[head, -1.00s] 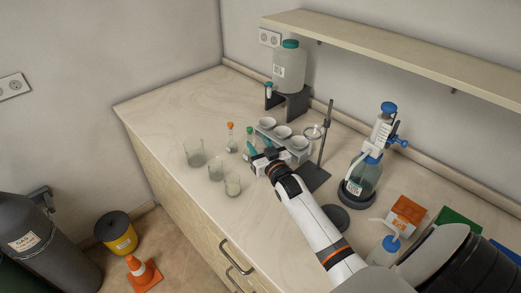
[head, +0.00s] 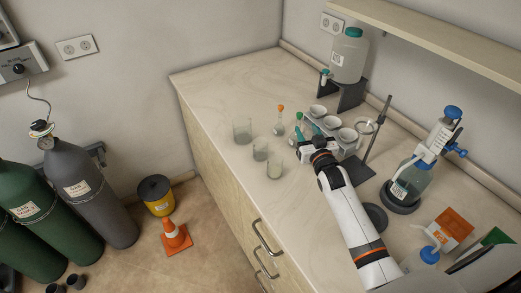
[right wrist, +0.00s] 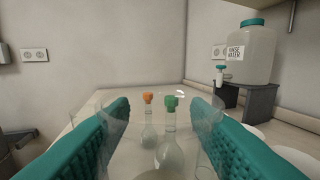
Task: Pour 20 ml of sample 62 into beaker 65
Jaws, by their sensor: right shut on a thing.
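My right gripper (head: 302,137) is over the bench beside the glassware. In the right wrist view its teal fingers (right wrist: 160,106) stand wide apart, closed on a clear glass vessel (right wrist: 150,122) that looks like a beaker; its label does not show. Three glass beakers (head: 242,131), (head: 260,149), (head: 275,168) stand upright to the left. I cannot read the numbers. My left gripper is not in view.
A water tank (head: 349,56) sits behind on a dark stand. A dispenser bottle (head: 413,180) is farther right. The bench's far left (head: 225,85) is clear.

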